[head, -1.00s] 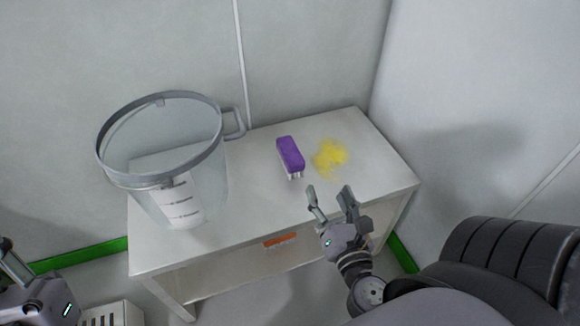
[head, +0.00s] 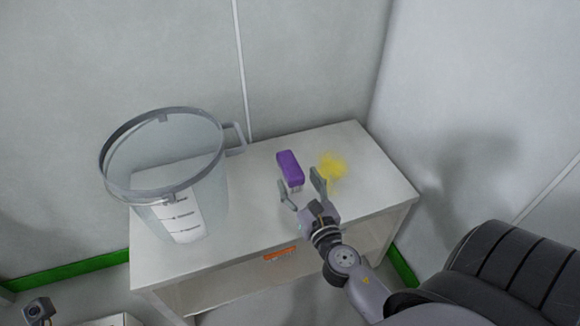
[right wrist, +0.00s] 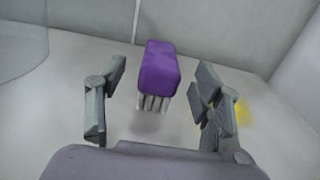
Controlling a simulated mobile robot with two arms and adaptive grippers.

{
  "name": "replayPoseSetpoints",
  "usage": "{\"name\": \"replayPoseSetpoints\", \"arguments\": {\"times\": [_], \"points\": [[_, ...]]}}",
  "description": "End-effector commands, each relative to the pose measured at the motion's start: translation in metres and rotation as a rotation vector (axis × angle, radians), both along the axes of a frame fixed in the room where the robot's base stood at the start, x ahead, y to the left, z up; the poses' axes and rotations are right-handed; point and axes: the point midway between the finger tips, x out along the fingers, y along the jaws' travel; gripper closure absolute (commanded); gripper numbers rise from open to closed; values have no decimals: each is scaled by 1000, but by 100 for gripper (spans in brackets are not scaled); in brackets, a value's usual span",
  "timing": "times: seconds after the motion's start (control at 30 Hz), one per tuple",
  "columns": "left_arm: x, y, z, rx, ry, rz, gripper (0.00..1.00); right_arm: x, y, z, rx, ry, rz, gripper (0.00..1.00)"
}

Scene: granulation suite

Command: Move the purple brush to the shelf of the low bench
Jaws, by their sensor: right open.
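The purple brush (head: 290,167) lies on top of the low bench (head: 250,216), its pale bristles facing down toward the front. In the right wrist view the brush (right wrist: 158,72) sits between and just beyond the two fingers. My right gripper (head: 302,188) is open and empty at the near end of the brush, one finger on each side. I cannot tell whether a finger touches it. The bench's lower shelf (head: 235,287) shows partly under the top. My left gripper (head: 38,310) is only partly in view at the lower left corner; its fingers are not clear.
A large clear vessel (head: 165,160) with a grey rim and handle stands on the left of the bench top. Yellow powder (head: 331,166) lies right of the brush. Walls close in behind and right.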

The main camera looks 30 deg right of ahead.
Motion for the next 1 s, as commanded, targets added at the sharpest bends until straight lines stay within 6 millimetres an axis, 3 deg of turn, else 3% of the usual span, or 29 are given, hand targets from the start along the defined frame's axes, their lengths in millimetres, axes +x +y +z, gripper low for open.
{"name": "replayPoseSetpoints", "arguments": {"times": [0.23,0.53,0.83,1.0], "points": [[0,0,3,0,1,0,100,17,-4,2,0,-2,1,39],[0,0,3,0,1,-1,100,56,-15,3,1,-1,-1,39],[0,0,3,0,2,-1,100,60,-16,2,0,1,0,40],[0,0,3,1,2,0,100,59,-16,3,0,1,0,51]]}}
